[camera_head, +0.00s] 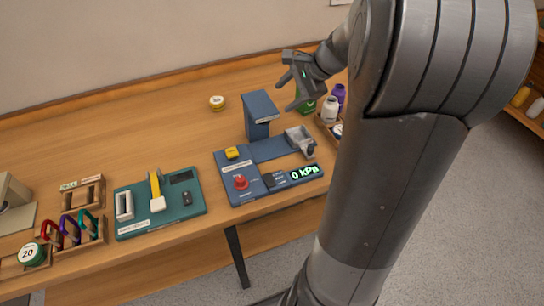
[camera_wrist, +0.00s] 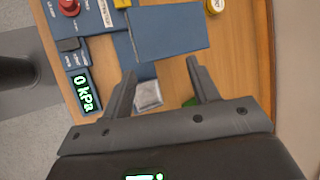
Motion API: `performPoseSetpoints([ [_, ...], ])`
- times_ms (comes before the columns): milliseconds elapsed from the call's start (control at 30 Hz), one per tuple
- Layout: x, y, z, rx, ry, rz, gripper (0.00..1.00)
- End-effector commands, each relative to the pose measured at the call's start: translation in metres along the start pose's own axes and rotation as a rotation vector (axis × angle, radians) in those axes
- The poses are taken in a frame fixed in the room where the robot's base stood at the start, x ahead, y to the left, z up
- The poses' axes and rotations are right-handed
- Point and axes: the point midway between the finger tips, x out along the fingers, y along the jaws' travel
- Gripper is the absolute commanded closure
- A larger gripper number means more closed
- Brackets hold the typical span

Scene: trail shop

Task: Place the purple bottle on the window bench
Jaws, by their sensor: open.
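The purple bottle (camera_head: 339,93) stands at the right end of the wooden bench, behind a white bottle (camera_head: 330,109) and partly hidden by my arm. A green item (camera_head: 306,102) stands just left of them. My gripper (camera_head: 288,91) is open and empty above the bench, up and to the left of the bottles. In the wrist view my gripper (camera_wrist: 159,75) has its two fingers spread, with the blue press (camera_wrist: 167,33) beyond them. The purple bottle does not show in the wrist view. I cannot tell which surface is the window bench.
A blue test panel (camera_head: 240,181) with a 0 kPa display stands left of the bottles. A teal board (camera_head: 135,228) and a carabiner rack (camera_head: 71,236) are further left. The back left of the bench is clear.

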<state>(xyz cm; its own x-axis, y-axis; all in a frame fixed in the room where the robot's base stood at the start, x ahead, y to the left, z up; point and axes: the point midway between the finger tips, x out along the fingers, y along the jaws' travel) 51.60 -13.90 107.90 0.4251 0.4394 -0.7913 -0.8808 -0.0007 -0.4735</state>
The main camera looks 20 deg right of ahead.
Motion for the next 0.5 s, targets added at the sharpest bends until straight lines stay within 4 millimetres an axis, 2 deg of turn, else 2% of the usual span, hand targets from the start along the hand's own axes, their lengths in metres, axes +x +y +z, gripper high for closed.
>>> performPoseSetpoints([
  [33, -0.002, 0.007, 0.026, -0.101, 0.027, 0.034, 0.45],
  [200, -0.013, 0.039, 0.087, -0.421, 0.108, 0.14, 0.45],
  [300, -0.021, 0.061, 0.116, -0.608, 0.152, 0.192, 0.45],
  [500, -0.04, 0.108, 0.16, -0.98, 0.233, 0.275, 0.45],
])
